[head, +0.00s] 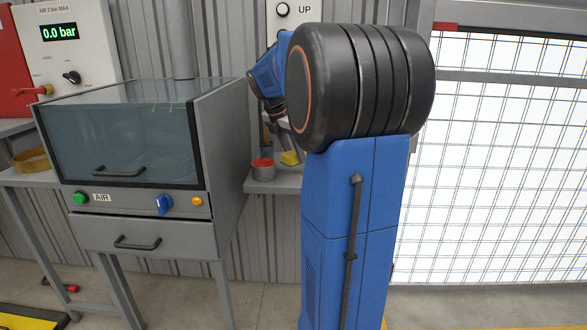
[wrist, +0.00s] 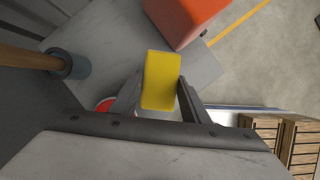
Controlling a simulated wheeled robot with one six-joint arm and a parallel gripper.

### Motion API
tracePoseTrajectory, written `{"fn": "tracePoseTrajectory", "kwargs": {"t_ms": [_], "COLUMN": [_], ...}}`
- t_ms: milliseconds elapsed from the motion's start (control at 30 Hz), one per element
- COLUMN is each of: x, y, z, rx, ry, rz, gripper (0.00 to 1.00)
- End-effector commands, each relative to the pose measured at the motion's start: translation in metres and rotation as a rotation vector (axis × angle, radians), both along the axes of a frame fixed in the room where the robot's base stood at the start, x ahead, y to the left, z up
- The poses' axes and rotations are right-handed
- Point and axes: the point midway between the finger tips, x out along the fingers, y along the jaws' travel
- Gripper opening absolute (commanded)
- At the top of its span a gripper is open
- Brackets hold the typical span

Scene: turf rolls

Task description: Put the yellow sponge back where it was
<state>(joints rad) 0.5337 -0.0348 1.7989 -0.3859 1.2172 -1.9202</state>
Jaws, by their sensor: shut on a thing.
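The yellow sponge (wrist: 161,80) is a flat block between the two fingers of my gripper (wrist: 158,92) in the wrist view. My gripper is shut on it. In the head view a small part of the sponge (head: 290,158) shows beside my arm, above the grey shelf (head: 272,185). Most of my gripper is hidden there behind my arm. I cannot tell whether the sponge touches the shelf.
A red-topped tin (head: 263,168) stands on the shelf left of the sponge. A grey cabinet with a glass front (head: 120,140) stands farther left. In the wrist view an orange-red block (wrist: 187,18) and a wooden handle in a grey collar (wrist: 70,64) are near the sponge.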

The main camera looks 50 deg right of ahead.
Motion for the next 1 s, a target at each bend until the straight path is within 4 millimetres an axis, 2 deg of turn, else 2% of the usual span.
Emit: {"fn": "tracePoseTrajectory", "kwargs": {"t_ms": [100,267,500,733,767,833,1000], "x": [0.0,0.0,0.0,0.0,0.0,0.0,0.0], "y": [0.0,0.0,0.0,0.0,0.0,0.0,0.0], "z": [-0.013,-0.022,-0.05,-0.055,-0.055,-0.055,-0.054], "rx": [0.001,0.0,0.0,-0.001,0.0,0.0,0.0], "ry": [0.001,0.001,0.001,0.0,0.001,0.001,0.0], "rz": [0.0,0.0,0.0,0.0,0.0,0.0,0.0], "gripper": [0.21,0.21,0.21,0.21,0.44,0.6,0.6]}}
